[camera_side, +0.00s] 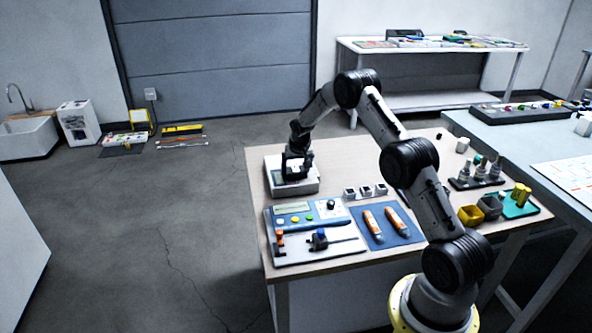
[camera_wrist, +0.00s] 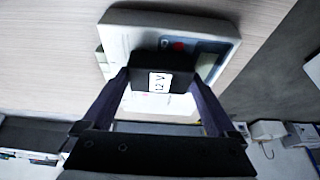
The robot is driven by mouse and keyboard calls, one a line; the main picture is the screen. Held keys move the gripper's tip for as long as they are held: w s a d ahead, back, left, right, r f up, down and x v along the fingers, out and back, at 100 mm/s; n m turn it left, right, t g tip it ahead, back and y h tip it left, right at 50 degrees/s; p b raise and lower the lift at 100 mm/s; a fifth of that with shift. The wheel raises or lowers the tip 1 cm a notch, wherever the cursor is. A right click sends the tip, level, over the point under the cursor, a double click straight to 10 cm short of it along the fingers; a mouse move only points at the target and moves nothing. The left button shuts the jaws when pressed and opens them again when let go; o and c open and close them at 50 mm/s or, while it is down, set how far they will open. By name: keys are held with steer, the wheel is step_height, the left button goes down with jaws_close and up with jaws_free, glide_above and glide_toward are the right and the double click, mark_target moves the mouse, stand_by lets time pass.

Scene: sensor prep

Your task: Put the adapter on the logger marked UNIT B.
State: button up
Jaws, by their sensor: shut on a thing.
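My gripper (camera_side: 296,168) is at the far left corner of the wooden table, over a white box-shaped unit (camera_side: 311,186). In the wrist view my gripper (camera_wrist: 159,82) is shut on a black adapter (camera_wrist: 148,63) with a white label that reads 12 V. The white unit (camera_wrist: 120,29) lies behind the adapter there, with a red spot and a pale panel partly showing. The adapter hides much of its top. I cannot read UNIT B on it, and cannot tell whether the adapter touches it or is just above.
A blue panel with a display (camera_side: 293,208), a white board with clamps (camera_side: 335,248) and a blue mat with two orange tools (camera_side: 378,238) lie nearer. Bottles, a yellow bin (camera_side: 470,215) and a green tray stand at right.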

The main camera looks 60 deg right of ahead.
steer(key=shift+f, duration=0.3)
steer(key=o, duration=1.1)
steer(key=v, duration=1.3)
steer(key=s+a+r+n+t+y, duration=0.1)
steer(key=s+a+r+n, duration=0.1)
steer(key=s+a+r, duration=0.55)
steer(key=s+a+r+n, duration=0.2)
steer(key=s+a+r, duration=0.3)
steer(key=a+r, duration=0.5)
steer(key=s+a+n, duration=0.1)
steer(key=s+a, duration=0.3)
steer(key=s, duration=0.3)
steer(key=s+a+f+n+t+y, duration=0.1)
steer(key=s+a+n, duration=0.1)
steer(key=s+a, duration=0.2)
steer(key=s+a+f+n+y, duration=0.1)
steer(key=s+a, duration=0.3)
steer(key=s, duration=0.6)
steer(key=shift+a+f+n, duration=0.25)
steer(key=shift+n, duration=0.25)
